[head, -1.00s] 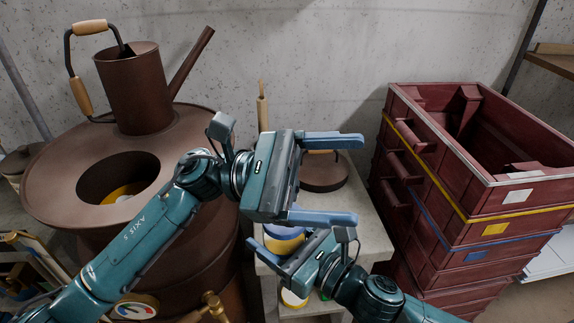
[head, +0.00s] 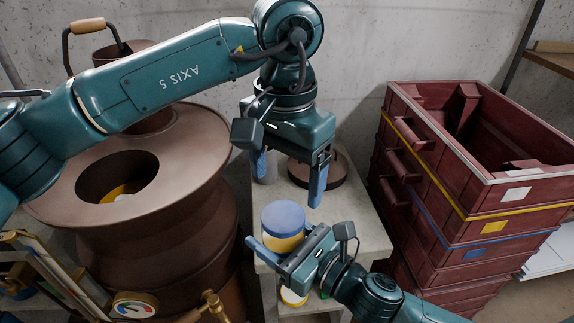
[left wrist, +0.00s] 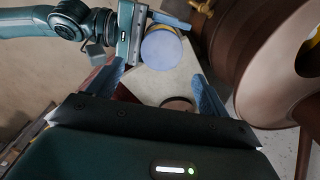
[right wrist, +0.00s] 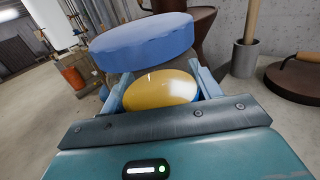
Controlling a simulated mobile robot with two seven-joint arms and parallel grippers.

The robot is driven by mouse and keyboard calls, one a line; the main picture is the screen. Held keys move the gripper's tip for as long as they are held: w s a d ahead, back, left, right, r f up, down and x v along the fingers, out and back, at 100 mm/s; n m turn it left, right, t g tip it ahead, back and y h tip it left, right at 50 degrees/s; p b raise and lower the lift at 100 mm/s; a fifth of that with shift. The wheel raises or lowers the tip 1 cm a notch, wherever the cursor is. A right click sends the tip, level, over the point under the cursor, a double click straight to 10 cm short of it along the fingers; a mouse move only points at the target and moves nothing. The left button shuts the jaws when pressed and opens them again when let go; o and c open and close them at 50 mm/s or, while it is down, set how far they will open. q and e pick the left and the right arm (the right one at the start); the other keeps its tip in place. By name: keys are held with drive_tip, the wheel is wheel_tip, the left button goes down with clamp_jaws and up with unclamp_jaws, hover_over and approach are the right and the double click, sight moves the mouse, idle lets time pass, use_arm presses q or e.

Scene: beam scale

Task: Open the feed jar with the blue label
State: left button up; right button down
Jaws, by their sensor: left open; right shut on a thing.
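The feed jar (head: 284,238) has a blue lid (head: 283,216) and a yellow body. It stands upright near the front of the grey stand. My right gripper (head: 277,252) is shut on its body below the lid. In the right wrist view the yellow body (right wrist: 160,90) sits between the fingers, under the blue lid (right wrist: 143,42). Its label is not clearly visible. My left gripper (head: 289,182) points down, open and empty, above and behind the jar. In the left wrist view the lid (left wrist: 161,49) lies ahead of the open fingers, apart from them.
A round brown lid with a handle (head: 325,172) lies on the grey stand (head: 350,215) behind the jar. Another jar (head: 292,298) is on the level below. A brown drum (head: 190,180) stands left, stacked red crates (head: 450,190) right.

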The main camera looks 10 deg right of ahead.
sight(286, 214)
use_arm(q)
wheel_tip(286, 214, down, 7)
drive_tip(key=shift+r, duration=0.15)
drive_tip(key=shift+c, duration=0.3)
